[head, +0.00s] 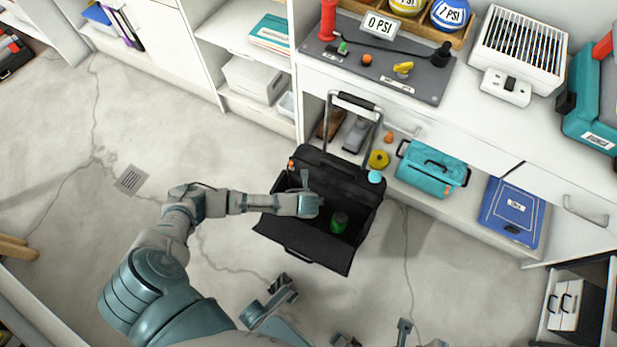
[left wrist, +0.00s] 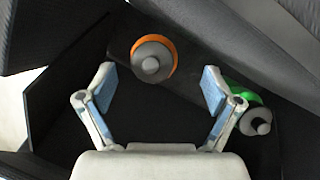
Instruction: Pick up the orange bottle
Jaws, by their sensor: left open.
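The orange bottle (left wrist: 171,48) shows in the left wrist view, seen from its grey cap end, inside the black case. My left gripper (left wrist: 160,83) is open, with its two fingers spread just short of the bottle and nothing between them. The bottle lies slightly left of the middle, ahead of the fingertips. In the head view my left arm reaches over the open black case (head: 331,253), and I cannot make out the orange bottle there.
A green bottle (head: 339,222) is in the case; it also shows beside my right-hand finger in the left wrist view (left wrist: 243,92). The case's handle (head: 357,101) rises toward the shelf. A teal bag (head: 432,172) and blue binder (head: 512,212) sit on the shelf.

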